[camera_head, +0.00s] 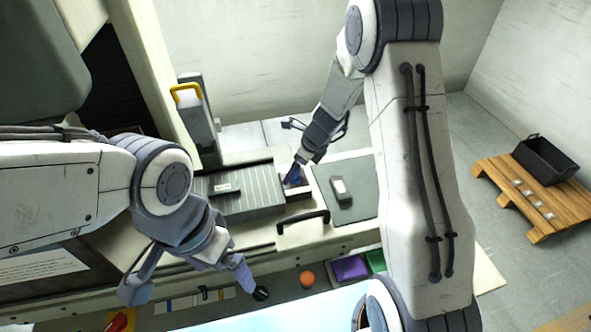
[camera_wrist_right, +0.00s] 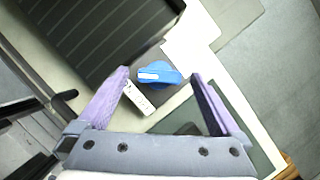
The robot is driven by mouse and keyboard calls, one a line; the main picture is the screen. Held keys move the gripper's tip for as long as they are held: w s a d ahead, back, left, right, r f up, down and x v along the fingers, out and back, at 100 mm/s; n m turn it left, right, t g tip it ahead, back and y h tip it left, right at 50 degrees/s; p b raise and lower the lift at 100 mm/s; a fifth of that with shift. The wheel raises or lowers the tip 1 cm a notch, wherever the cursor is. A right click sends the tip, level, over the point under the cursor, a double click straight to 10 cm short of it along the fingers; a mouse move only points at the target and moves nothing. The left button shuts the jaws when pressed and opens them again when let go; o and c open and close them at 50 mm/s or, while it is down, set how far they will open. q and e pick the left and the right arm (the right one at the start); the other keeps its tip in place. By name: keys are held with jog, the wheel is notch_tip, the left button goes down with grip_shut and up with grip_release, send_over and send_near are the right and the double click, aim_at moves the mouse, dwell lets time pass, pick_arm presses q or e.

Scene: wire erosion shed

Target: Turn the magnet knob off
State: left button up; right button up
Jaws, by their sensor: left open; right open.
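The magnet knob (camera_wrist_right: 168,77) is blue with a white pointer mark, which points left in the right wrist view. It sits on a dark block at the end of the grey ribbed magnet plate (camera_head: 255,203), which also shows in the right wrist view (camera_wrist_right: 80,28). My right gripper (camera_wrist_right: 160,75) is open, its two purple fingers on either side of the knob with gaps visible. In the head view my right gripper (camera_head: 296,171) is over the knob and largely hides it. My left gripper (camera_head: 196,291) is open and empty, in front of the bench.
A small grey device (camera_head: 341,188) lies on a dark green mat (camera_head: 362,172) right of the plate. A black handle (camera_head: 303,218) stands at the bench front. A yellow-handled part (camera_head: 190,93) rises behind. A wooden pallet (camera_head: 490,172) with a black bin (camera_head: 545,158) is at right.

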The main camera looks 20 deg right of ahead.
jog(key=shift+w+a+f, duration=0.1)
jog(key=shift+f, duration=0.25)
jog(key=c, duration=1.4)
